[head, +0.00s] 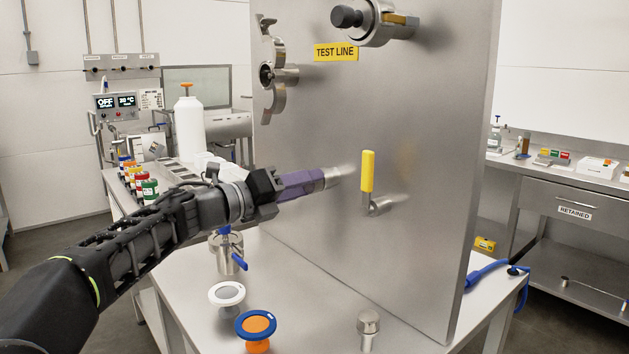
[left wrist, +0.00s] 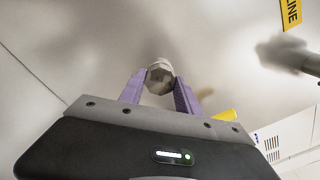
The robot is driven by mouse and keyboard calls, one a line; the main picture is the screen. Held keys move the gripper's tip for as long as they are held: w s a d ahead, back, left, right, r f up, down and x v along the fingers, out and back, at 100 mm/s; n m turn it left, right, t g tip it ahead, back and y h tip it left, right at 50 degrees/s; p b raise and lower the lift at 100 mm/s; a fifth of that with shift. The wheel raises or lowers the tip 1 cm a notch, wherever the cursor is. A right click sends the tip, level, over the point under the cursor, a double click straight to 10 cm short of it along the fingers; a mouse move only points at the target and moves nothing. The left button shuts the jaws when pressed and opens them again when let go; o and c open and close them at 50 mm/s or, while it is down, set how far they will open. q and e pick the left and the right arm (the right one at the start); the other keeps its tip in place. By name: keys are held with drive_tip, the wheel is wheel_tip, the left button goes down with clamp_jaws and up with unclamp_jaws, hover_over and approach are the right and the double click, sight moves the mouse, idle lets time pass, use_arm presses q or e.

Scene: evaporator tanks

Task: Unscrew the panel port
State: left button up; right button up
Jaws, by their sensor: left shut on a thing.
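The steel panel (head: 430,110) stands upright on the table. A metal panel port (head: 333,177) sticks out of its face, left of a yellow-handled valve (head: 367,172). My left gripper (head: 318,180), with purple fingers, is shut on the port; the fingers hide part of it. In the left wrist view the port's faceted metal end (left wrist: 159,78) sits between the two purple fingertips (left wrist: 159,88), against the panel. My right gripper is not in view.
A clamp (head: 272,72) and a black-knobbed fitting (head: 375,22) project from the panel near the yellow TEST LINE label (head: 336,52). On the table below are a small steel valve (head: 228,252), a white-rimmed disc (head: 227,294), a blue-rimmed orange one (head: 256,325) and a metal fitting (head: 368,325).

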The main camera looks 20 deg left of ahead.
use_arm(q)
clamp_jaws()
drive_tip(key=n+p, duration=0.5)
drive_tip(key=shift+p, duration=0.35)
drive_tip(key=shift+r, duration=0.1)
